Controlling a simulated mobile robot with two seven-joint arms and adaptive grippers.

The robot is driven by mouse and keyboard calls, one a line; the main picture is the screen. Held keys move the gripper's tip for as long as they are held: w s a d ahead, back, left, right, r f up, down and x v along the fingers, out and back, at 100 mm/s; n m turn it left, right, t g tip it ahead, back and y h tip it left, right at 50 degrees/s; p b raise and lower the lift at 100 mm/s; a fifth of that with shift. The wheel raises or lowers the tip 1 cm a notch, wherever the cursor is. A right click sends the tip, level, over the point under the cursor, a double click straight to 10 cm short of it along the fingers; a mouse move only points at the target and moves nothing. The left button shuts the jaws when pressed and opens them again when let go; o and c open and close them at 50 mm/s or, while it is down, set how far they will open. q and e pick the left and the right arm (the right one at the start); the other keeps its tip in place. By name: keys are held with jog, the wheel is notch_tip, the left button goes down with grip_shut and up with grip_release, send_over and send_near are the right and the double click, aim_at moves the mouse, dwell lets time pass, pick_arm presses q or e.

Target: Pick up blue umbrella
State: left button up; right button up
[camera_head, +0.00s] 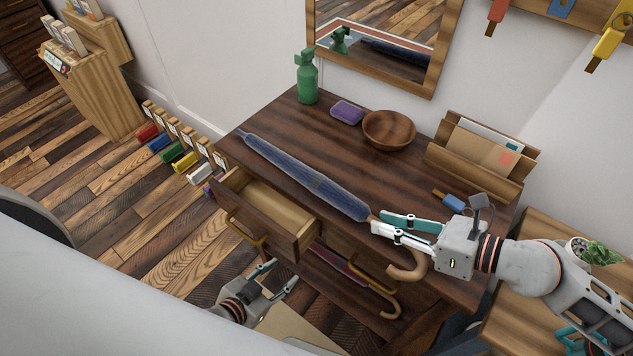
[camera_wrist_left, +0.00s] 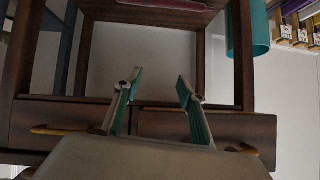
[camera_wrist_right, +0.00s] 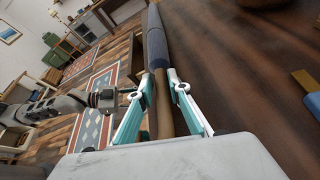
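The closed blue umbrella (camera_head: 305,175) lies across the dark wooden table (camera_head: 290,120). Its curved wooden handle (camera_head: 408,272) hangs past the table's front edge. My right gripper (camera_head: 379,222) is at the handle end, its fingers on either side of the wooden shaft. In the right wrist view the fingertips (camera_wrist_right: 160,78) close in against the shaft (camera_wrist_right: 162,105), with the blue canopy (camera_wrist_right: 155,40) just beyond. My left gripper (camera_head: 283,275) is low in front of the table, open and empty; its spread fingers also show in the left wrist view (camera_wrist_left: 159,80).
An open drawer (camera_head: 270,208) juts from the table front. A second umbrella (camera_head: 340,264) with a curved handle lies below the tabletop.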

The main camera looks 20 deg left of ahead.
jog(key=shift+x, duration=0.95)
grip_shut()
